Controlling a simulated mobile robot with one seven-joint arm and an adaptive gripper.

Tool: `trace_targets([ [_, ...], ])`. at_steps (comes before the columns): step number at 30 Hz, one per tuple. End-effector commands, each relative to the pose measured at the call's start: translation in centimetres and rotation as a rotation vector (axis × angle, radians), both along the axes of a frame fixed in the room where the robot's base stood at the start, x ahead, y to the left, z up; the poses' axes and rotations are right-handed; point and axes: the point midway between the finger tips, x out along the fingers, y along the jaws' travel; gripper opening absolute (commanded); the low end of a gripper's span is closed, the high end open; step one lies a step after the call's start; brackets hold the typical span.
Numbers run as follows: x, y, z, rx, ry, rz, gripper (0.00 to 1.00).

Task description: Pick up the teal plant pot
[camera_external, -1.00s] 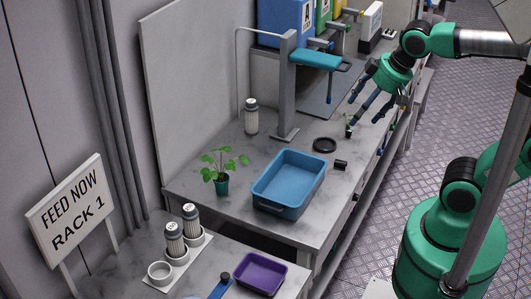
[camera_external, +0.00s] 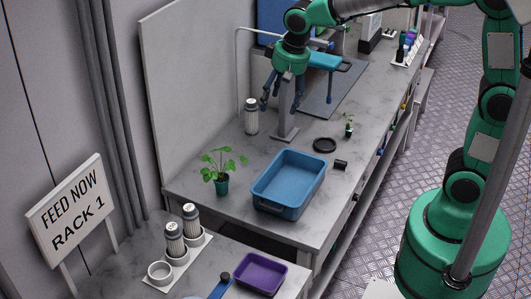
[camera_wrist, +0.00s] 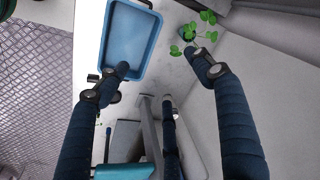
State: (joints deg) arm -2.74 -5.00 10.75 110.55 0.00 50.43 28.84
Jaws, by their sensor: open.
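The teal plant pot (camera_external: 221,187) stands upright on the marbled bench, with a green leafy plant (camera_external: 219,163) in it. In the wrist view the leaves (camera_wrist: 205,17) show at the top right, and the teal pot (camera_wrist: 187,34) is partly hidden by them. My gripper (camera_external: 277,106) is open and empty, its dark blue fingers spread. It is in the air near the grey stand, behind and above the pot and well apart from it. In the wrist view the gripper (camera_wrist: 158,76) has its fingers spread, with one fingertip appearing just below the plant.
A blue tray (camera_external: 267,207) stands right of the pot. A black ring (camera_external: 324,145) and a small seedling (camera_external: 348,128) lie farther right. The bench in front of the pot is bare.

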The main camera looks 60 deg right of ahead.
Motion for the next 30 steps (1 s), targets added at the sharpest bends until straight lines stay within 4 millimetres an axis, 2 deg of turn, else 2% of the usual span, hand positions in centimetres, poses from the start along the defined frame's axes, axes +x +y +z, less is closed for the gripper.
trace_targets([
  [3, 3.0, 0.5, -1.8, 0.01, 0.031, -0.044, 0.67],
  [8, 6.6, 1.1, -4.5, 0.02, 0.067, -0.104, 0.67],
  [15, 11.5, 2.1, -9.4, 0.031, 0.12, -0.196, 0.67],
  [24, 16.6, 3.3, -16.9, 0.037, 0.185, -0.311, 0.67],
  [30, 18.6, 3.9, -21.3, 0.037, 0.217, -0.374, 0.67],
])
